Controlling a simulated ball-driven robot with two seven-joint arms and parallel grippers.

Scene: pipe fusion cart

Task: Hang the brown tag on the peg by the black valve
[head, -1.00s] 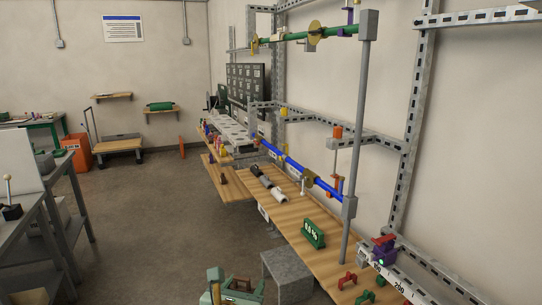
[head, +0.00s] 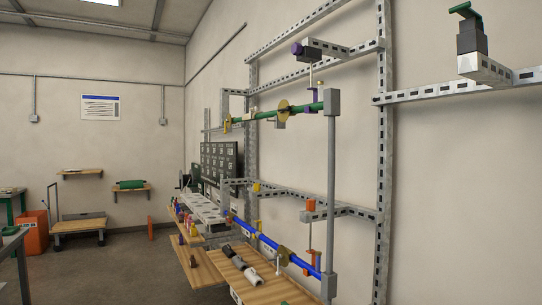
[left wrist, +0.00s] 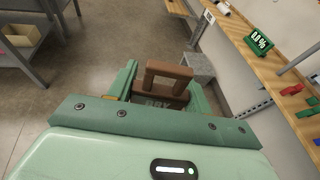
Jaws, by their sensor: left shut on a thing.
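Neither gripper shows in the head view now.
A slotted metal frame (head: 384,160) stands along the right wall. It carries a green pipe (head: 300,110), a blue pipe (head: 268,241) and a grey upright (head: 331,200). A wooden shelf (head: 262,292) runs below. A grey block (left wrist: 199,66) stands beyond the tag; open floor lies left.

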